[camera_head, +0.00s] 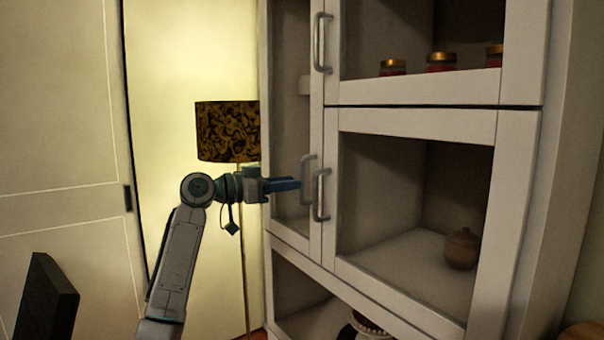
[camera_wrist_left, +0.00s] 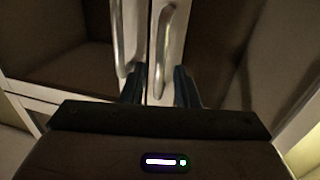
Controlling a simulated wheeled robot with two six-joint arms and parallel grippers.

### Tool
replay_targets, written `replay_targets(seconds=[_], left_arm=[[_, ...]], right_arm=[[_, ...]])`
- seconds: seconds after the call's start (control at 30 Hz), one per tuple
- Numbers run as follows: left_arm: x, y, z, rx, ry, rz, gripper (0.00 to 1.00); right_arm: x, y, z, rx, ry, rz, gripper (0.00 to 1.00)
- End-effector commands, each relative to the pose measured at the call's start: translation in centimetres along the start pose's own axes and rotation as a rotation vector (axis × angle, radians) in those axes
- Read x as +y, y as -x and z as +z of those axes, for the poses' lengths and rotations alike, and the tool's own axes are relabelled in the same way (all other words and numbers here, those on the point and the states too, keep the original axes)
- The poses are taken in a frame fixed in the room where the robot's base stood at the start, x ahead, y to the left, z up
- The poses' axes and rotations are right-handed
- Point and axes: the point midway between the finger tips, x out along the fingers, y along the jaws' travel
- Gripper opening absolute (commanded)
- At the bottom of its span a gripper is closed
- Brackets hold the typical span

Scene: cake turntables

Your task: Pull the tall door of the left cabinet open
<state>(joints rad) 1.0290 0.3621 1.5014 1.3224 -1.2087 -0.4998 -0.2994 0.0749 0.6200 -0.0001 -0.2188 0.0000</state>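The cabinet's tall, narrow door (camera_head: 316,130) with a pane stands shut at the left of the white cabinet in the head view. Its curved metal handle (camera_head: 305,170) is near the door's right edge. My left gripper (camera_head: 297,184) points right, with its fingertips at this handle. In the left wrist view, my left gripper (camera_wrist_left: 159,87) is open, and the tall door's handle (camera_wrist_left: 162,40) lies in the gap between the two dark fingers. I cannot tell whether the fingers touch it. My right gripper is out of view.
The lower door's handle (camera_head: 321,196) is close beside the tall door's handle; it also shows in the left wrist view (camera_wrist_left: 119,40). An upper door handle (camera_head: 321,42) is above. A floor lamp (camera_head: 228,130) stands behind my left arm. Jars and a pot (camera_head: 461,250) are inside.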

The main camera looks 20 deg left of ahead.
Motion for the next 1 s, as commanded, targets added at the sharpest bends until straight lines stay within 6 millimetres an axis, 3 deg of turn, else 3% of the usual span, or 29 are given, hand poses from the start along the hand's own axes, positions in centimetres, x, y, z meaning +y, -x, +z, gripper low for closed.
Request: replay_targets(seconds=[0.03,0.23,0.63,0.77,1.0], left_arm=[[0.1,-1.0,-0.5,0.0,0.003,0.003,0.28],[0.0,-3.5,-0.2,-0.001,0.002,0.001,0.28],[0.0,-4.3,0.1,-0.001,0.0,-0.001,0.28],[0.0,-4.2,0.1,-0.001,0.0,-0.001,0.02],[0.0,-4.2,0.1,-0.001,0.0,-0.001,0.0]], right_arm=[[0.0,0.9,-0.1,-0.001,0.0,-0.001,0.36],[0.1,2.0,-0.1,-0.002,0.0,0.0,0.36],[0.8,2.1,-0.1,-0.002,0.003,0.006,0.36],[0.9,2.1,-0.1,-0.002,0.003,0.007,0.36],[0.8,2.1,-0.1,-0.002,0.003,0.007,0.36]])
